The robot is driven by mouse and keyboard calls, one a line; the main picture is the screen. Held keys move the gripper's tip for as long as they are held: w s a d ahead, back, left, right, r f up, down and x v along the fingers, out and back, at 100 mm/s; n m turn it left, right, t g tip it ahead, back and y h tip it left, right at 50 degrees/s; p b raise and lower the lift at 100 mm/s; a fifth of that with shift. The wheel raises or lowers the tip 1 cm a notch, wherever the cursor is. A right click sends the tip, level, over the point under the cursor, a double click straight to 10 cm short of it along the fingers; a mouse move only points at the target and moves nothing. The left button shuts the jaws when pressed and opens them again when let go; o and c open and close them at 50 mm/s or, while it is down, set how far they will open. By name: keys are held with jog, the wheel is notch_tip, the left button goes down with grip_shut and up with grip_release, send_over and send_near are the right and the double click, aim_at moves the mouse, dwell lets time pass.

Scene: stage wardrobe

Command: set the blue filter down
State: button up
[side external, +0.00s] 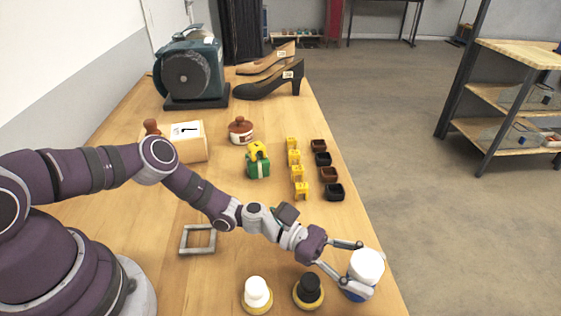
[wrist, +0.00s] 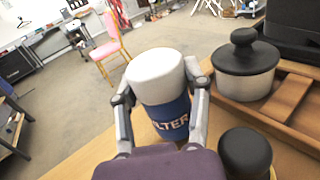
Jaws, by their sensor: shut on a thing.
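The blue filter (side external: 364,272) is a short canister with a white top and a blue lower band. In the wrist view the filter (wrist: 165,100) shows part of the word "FILTER" on its band. My gripper (side external: 352,265) is shut on it, one finger on each side, and holds it about upright near the table's right edge. In the wrist view my gripper (wrist: 160,90) hides part of its lower side. I cannot tell whether its base touches the table.
A black-topped piece (side external: 309,290) and a white-topped piece (side external: 257,294) stand left of the filter. A square frame (side external: 183,240) lies farther left. A steel pot with a black lid (wrist: 245,80) stands in a wooden tray (wrist: 262,117). Bare table lies beyond my gripper.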

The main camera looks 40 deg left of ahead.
jog(key=shift+f, duration=0.1)
jog(key=o, duration=1.2)
